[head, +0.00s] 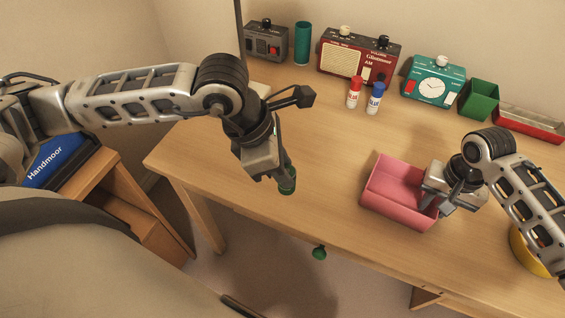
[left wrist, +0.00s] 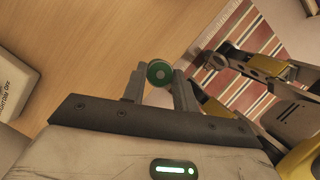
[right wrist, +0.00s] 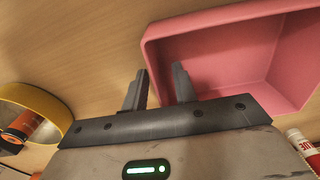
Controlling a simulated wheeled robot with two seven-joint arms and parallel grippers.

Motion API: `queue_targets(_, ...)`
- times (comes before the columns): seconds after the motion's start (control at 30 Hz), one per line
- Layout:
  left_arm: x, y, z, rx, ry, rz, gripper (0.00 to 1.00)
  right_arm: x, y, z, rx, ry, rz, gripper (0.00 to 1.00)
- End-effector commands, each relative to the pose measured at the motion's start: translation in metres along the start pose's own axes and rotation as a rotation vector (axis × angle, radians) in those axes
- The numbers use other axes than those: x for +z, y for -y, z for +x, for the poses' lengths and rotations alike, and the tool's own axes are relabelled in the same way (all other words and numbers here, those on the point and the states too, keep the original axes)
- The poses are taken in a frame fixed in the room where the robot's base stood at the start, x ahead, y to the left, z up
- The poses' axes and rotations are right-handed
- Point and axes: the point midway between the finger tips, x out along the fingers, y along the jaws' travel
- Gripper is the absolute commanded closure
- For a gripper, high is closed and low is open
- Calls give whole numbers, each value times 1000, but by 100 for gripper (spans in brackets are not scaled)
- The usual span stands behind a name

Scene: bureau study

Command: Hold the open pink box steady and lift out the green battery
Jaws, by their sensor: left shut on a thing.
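The green battery (head: 287,180) is in my left gripper (head: 280,172), held upright beyond the table's front edge, left of the box. Its round green end (left wrist: 159,73) shows between the fingers in the left wrist view. The open pink box (head: 388,181) stands on the table near its front edge. Its visible inside looks empty in the right wrist view (right wrist: 230,55). My right gripper (head: 437,200) is at the box's right wall. Its two fingers (right wrist: 160,85) are apart, near a corner of the box; whether they touch the wall is hard to tell.
Red and blue glue bottles (head: 354,93) stand behind the box. A yellow round thing (head: 528,250) lies right. The table's middle is clear.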

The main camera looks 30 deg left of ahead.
Motion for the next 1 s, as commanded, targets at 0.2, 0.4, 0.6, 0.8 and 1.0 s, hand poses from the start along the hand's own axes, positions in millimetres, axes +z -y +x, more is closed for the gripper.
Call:
queue_targets(0.2,0,0,0,0,1,0,97,-1,0,-17,-2,-3,0,72)
queue_targets(0.4,0,0,0,0,1,0,97,-1,0,-59,-2,-5,-1,72)
queue_targets(0.6,0,0,0,0,1,0,97,-1,0,-97,-1,-3,0,72)
queue_targets(0.8,0,0,0,0,1,0,97,0,0,-118,-1,-1,0,72)
queue_targets(1.0,0,0,0,0,1,0,97,0,0,-121,0,0,0,72)
